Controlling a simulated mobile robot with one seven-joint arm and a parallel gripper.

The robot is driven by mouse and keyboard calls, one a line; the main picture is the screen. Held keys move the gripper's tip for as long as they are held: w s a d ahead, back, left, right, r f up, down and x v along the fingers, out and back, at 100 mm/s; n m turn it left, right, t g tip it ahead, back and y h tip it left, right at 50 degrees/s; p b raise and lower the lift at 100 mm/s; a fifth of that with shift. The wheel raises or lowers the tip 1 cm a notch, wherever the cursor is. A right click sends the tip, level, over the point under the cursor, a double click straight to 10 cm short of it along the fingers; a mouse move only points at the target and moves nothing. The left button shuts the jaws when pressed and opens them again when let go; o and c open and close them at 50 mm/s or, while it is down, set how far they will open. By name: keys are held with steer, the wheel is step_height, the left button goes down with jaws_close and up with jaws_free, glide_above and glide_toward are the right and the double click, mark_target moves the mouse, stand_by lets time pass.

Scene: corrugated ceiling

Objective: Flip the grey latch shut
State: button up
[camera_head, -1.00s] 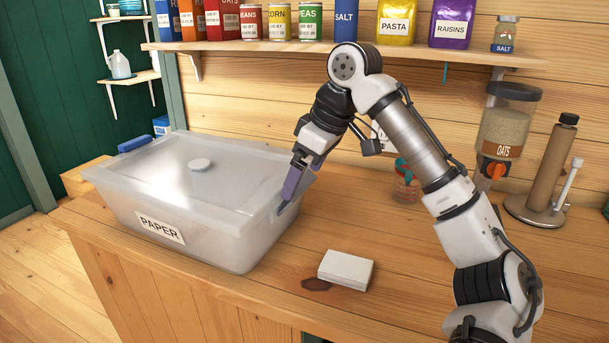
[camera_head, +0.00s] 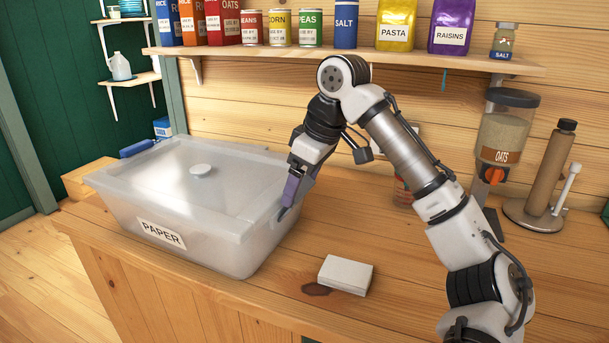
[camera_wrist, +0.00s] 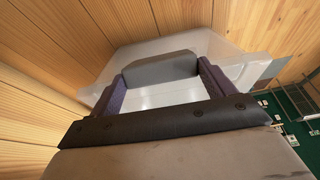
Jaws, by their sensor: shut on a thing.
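The clear plastic box (camera_head: 214,236) with a PAPER label stands on the wooden counter, its translucent lid (camera_head: 185,200) on top. The grey latch (camera_wrist: 160,69) is at the box's right end and shows between my purple fingers in the wrist view. My gripper (camera_head: 286,208) is at that end, pointing down beside the rim, shut on the grey latch. It also shows in the wrist view (camera_wrist: 158,78). In the head view my fingers mostly hide the latch, so its exact angle is unclear. A blue latch (camera_head: 136,148) sticks out at the box's left end.
A small white block (camera_head: 345,274) lies on the counter in front of my arm. An oats dispenser (camera_head: 505,140) and a brown upright holder (camera_head: 550,175) stand at the right. A shelf (camera_head: 330,55) with cans and bags runs above.

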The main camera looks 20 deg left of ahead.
steer(key=shift+a+r+h+p, duration=0.35)
steer(key=shift+a+h+p, duration=0.35)
steer(key=shift+p, duration=1.5)
steer(key=shift+a+r+h+p, duration=0.35)
steer(key=shift+h+p, duration=0.55)
steer(key=shift+p, duration=1.25)
steer(key=shift+w+a+f+h+p, duration=0.1)
steer(key=shift+a+f+h+p, duration=0.15)
steer(key=shift+p, duration=0.75)
steer(key=shift+f+h+p, duration=0.15)
steer(key=shift+h+p, duration=0.1)
steer(key=shift+p, duration=0.15)
steer(key=o, duration=0.9)
step_height(320, 180, up, 14)
steer(key=shift+a, duration=0.2)
steer(key=shift+f+b, duration=0.2)
steer(key=shift+b, duration=0.1)
